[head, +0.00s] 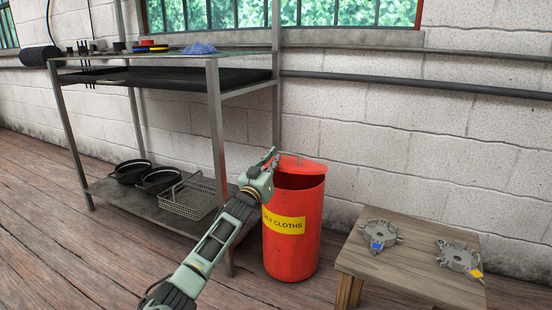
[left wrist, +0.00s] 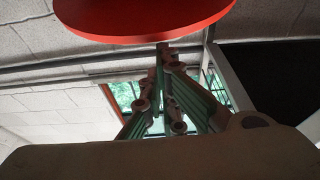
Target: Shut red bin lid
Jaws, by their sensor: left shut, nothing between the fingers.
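The red bin (head: 292,245) stands on the floor between the metal shelf and the wooden table, with a yellow "oily cloths" label partly covered by my left arm. Its red lid (head: 303,166) is open, raised at the back, and dark interior shows below it at the front. My left gripper (head: 272,154) is shut and empty at the lid's left edge. In the left wrist view the lid (left wrist: 145,18) is a red disc at the top, and the shut fingertips (left wrist: 162,47) point at its lower edge. I cannot tell whether they touch. My right gripper is not in view.
A metal shelf (head: 216,120) stands left of the bin, with black pans (head: 158,180) and a wire basket (head: 190,197) on its lower level. A low wooden table (head: 410,272) at the right holds two grey metal parts (head: 380,235). A block wall is behind.

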